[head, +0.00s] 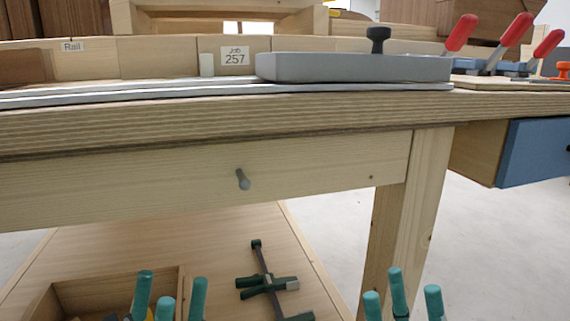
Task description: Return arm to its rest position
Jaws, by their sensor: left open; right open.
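My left gripper (168,295) shows at the bottom edge, left of centre, as teal fingers pointing up. It is open and empty, in front of a wooden box on the lower shelf. My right gripper (402,297) shows at the bottom edge, right of centre, near the table leg. Its teal fingers are spread, with nothing between them. Both grippers appear below the tabletop in the picture. The arms behind the fingers are out of view.
The wooden workbench (230,118) spans the view, with a leg (408,215) at right. The lower shelf (200,237) holds a wooden box (100,283) and a clamp (265,284). A grey block (350,67), red-handled clamps (515,32) and a blue drawer (535,152) are above.

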